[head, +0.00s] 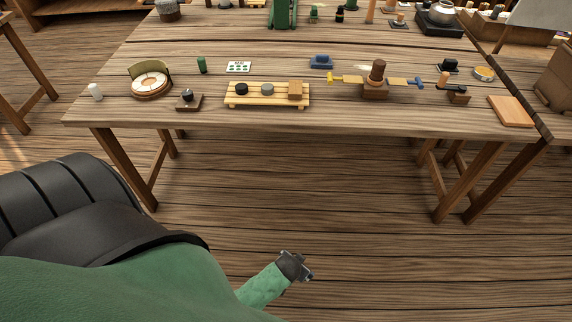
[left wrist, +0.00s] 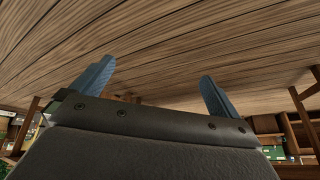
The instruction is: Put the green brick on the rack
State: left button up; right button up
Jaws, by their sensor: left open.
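A light slatted wooden rack (head: 267,101) lies near the front edge of the table. I see no clearly green brick shape; a small green upright piece (head: 202,65) stands behind the rack to the left. My left gripper (head: 304,268) is low over the floor, in front of the table and well away from the rack. In the left wrist view its two blue fingers (left wrist: 155,90) are spread apart with nothing between them. My right gripper is not in view.
The floor (head: 340,180) before the table is clear.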

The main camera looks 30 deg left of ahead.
pick_arm(q)
jog(key=s+d+f+g, duration=0.1)
jog(key=s+f+g, duration=0.1)
jog(key=s, duration=0.4)
jog(key=s+d+f+g+h, duration=0.1)
jog(key=s+d+f+g, duration=0.1)
jog(key=s, duration=0.4)
jog(key=shift+s+d+f+m, duration=0.15)
jog(key=shift+s+f+m, duration=0.15)
jog(key=shift+s+f, duration=0.1)
